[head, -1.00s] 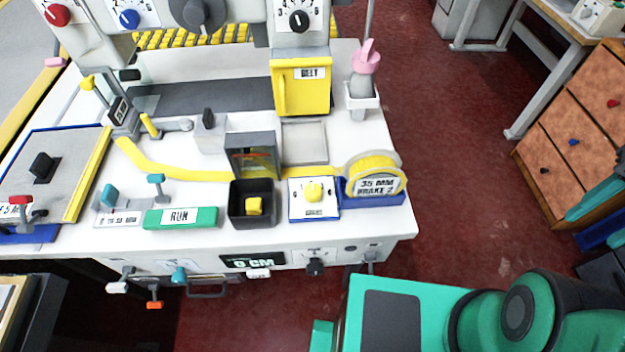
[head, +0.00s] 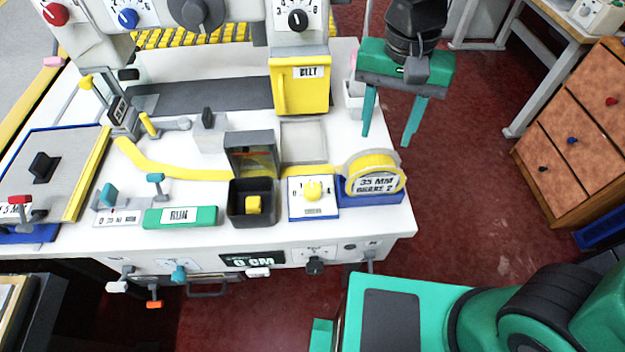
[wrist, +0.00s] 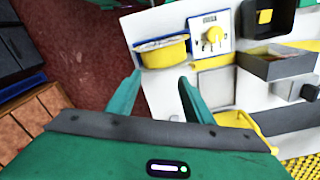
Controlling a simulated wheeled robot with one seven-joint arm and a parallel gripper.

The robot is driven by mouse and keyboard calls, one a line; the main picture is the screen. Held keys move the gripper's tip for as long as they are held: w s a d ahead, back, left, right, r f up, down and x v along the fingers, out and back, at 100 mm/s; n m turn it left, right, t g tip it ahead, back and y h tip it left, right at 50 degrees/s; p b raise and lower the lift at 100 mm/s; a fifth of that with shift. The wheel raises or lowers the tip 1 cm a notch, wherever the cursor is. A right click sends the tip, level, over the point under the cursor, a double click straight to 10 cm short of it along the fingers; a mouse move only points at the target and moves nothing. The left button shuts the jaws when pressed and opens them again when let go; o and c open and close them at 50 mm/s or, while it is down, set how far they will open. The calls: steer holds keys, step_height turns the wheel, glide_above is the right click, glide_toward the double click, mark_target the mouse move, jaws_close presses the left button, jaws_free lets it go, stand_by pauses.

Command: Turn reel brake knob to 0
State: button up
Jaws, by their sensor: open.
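A yellow knob (head: 313,190) sits on a white dial plate (head: 314,211) at the front right of the white bench, beside the tape reel (head: 374,172). The reel's label reads 35 MM BRAKE 2. The knob (wrist: 214,35) also shows in the wrist view, right of the reel (wrist: 163,50). Its exact setting is too small to read. My gripper (head: 386,138) is open and empty, fingers pointing down, above the bench's right edge, behind and right of the knob. Its fingers (wrist: 161,78) are apart in the wrist view, with the reel beyond them.
A dark box (head: 252,203) with a yellow piece stands just left of the dial plate. A pink-topped bottle is mostly hidden behind my gripper. Open floor lies right of the bench.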

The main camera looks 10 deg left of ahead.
steer(key=n, duration=0.1)
glide_above(312, 190)
steer(key=f, duration=0.1)
step_height(312, 190, down, 11)
steer(key=c, duration=1)
steer(key=shift+c, duration=0.2)
